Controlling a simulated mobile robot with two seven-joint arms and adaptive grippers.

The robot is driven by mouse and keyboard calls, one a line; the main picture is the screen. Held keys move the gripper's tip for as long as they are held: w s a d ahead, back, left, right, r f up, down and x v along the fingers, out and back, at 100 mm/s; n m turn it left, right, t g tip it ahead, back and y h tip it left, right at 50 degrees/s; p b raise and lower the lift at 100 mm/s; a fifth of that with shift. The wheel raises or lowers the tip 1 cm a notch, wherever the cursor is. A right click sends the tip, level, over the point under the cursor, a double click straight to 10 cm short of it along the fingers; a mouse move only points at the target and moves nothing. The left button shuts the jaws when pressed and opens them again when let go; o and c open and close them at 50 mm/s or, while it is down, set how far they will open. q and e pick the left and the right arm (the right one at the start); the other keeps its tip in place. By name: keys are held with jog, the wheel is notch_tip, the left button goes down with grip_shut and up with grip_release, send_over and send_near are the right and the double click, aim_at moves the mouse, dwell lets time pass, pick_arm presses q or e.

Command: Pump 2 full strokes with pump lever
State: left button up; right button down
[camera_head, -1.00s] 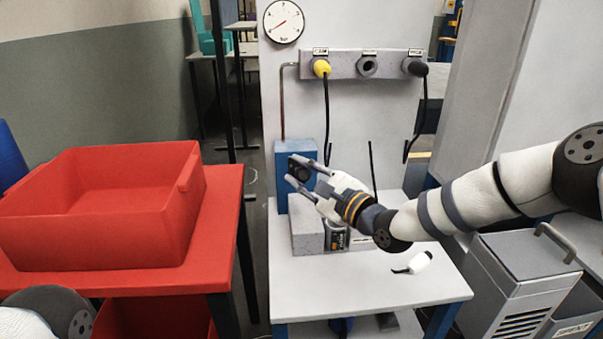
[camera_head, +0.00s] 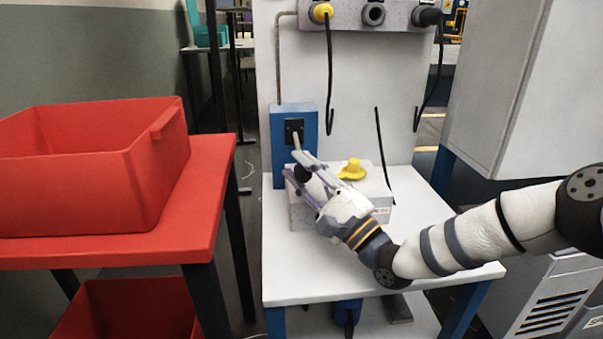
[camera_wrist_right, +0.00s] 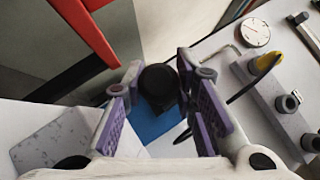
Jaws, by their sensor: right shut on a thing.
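The pump is a blue box (camera_head: 280,150) with a black slot plate, standing at the table's back left in the head view. Its lever (camera_head: 297,141) comes out of the slot and slopes down toward a black knob (camera_head: 302,173). My right gripper (camera_head: 297,164) is shut on the lever's knob, below and in front of the slot. In the right wrist view the black knob (camera_wrist_right: 158,80) lies between the purple-padded fingers (camera_wrist_right: 160,98), with the blue box (camera_wrist_right: 150,122) behind it. My left gripper is not in view.
A grey block (camera_head: 380,185) with a yellow knob (camera_head: 352,169) stands just behind my gripper. A socket panel (camera_head: 395,14) with hanging cables is above. A red bin (camera_head: 80,185) sits on a red table at left. The white table's (camera_head: 290,285) front is clear.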

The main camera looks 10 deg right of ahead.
jog(key=shift+f, duration=0.45)
jog(key=c, duration=1.3)
grip_release()
jog(key=shift+r, duration=0.1)
